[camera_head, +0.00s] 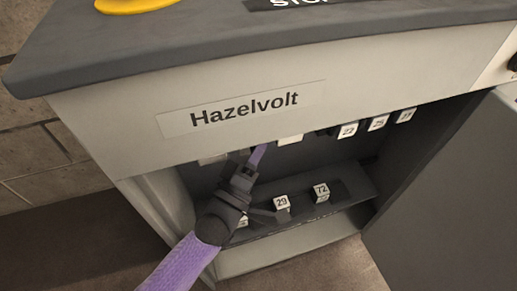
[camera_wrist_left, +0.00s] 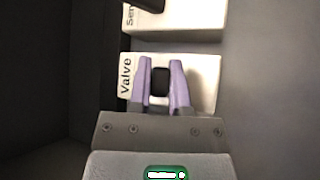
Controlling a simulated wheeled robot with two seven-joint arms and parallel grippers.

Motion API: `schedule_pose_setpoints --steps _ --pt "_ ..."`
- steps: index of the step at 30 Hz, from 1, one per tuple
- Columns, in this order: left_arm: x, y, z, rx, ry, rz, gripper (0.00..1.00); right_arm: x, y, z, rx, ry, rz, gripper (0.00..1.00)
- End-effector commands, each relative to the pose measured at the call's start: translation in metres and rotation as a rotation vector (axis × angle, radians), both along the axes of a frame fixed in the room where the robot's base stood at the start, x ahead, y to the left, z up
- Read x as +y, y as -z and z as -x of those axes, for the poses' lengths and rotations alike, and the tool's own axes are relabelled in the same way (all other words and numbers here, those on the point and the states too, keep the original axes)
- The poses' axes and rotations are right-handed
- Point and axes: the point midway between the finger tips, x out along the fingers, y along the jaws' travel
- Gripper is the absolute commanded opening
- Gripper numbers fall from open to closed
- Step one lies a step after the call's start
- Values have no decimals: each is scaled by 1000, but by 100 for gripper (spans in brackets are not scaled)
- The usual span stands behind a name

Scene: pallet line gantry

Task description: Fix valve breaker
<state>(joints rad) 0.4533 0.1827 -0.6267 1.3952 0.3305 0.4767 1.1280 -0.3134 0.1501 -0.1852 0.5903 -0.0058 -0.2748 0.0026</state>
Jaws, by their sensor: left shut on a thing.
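The valve breaker (camera_wrist_left: 207,72) is a pale block lettered "Valve" in the left wrist view, with a dark switch lever (camera_wrist_left: 160,82) at its middle. My left gripper (camera_wrist_left: 160,72) has its two purple fingers on either side of this lever, shut on it. In the head view my left gripper (camera_head: 258,156) reaches into the open cabinet, just under the front panel's lower edge. The panel hides the breaker's lettering there. Which way the lever is set is hard to tell. My right gripper is not in view.
A neighbouring breaker lettered "Sen..." (camera_wrist_left: 195,14) sits beside it. The cabinet panel (camera_head: 355,92) reads "Hazelvolt". Numbered white blocks 22 (camera_head: 348,130) and 25 (camera_head: 378,123) hang under it; blocks 29 (camera_head: 281,202) and 72 (camera_head: 321,190) are lower. A grey door (camera_head: 450,200) stands open right.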

Motion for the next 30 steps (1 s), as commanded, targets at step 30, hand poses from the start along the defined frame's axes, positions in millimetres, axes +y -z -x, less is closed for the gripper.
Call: schedule_pose_setpoints --steps 30 --pt "-1 -39 4 695 0 225 0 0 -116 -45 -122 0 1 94"
